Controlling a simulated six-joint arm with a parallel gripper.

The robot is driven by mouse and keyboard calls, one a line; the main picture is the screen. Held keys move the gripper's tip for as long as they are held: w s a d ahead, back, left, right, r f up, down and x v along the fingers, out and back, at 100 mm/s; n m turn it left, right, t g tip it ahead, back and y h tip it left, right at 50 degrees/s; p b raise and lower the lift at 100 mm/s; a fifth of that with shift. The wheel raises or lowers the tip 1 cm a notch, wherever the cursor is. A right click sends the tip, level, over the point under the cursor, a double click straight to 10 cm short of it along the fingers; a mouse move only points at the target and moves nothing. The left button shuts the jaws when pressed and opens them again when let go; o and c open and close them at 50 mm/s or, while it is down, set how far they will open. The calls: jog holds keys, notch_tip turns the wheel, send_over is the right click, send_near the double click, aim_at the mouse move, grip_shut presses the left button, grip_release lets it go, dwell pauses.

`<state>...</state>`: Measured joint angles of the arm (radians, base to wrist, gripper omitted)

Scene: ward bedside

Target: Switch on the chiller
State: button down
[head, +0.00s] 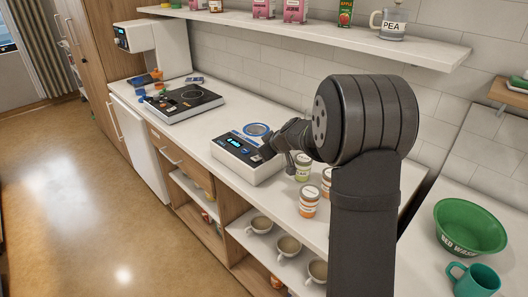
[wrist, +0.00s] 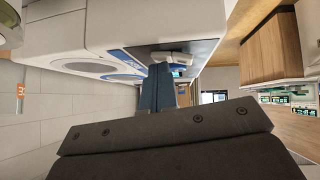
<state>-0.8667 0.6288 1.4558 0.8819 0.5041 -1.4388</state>
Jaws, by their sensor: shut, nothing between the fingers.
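The chiller appears to be the white box (head: 238,165) with a blue-ringed round top on the counter, at the middle of the head view. Its dark front panel has a lit display (head: 234,142). In the wrist view its white body (wrist: 112,24) fills the upper left, and a pale switch-like part (wrist: 172,57) stands out from the dark panel. My gripper (wrist: 164,78) is shut and empty, its blue-grey fingertips close to that part. I cannot tell whether they touch. In the head view my gripper (head: 268,151) is at the box's right front, its tips hard to make out.
Several labelled tubs (head: 308,202) stand close to the right of the box, partly behind my arm. A shelf (head: 300,22) runs above. A green bowl (head: 470,226) and teal mug (head: 475,279) are at right.

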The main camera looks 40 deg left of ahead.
jog(key=shift+s+f, duration=0.1)
jog(key=shift+s, duration=0.05)
jog(key=shift+s+r, duration=0.2)
jog(key=shift+s, duration=0.45)
jog(key=shift+r, duration=0.1)
jog(key=shift+r, duration=0.3)
jog(key=r, duration=0.3)
jog(key=shift+s, duration=0.3)
jog(key=v, duration=1)
jog(key=shift+r, duration=0.1)
jog(key=shift+w+a, duration=0.1)
jog(key=shift+w, duration=0.6)
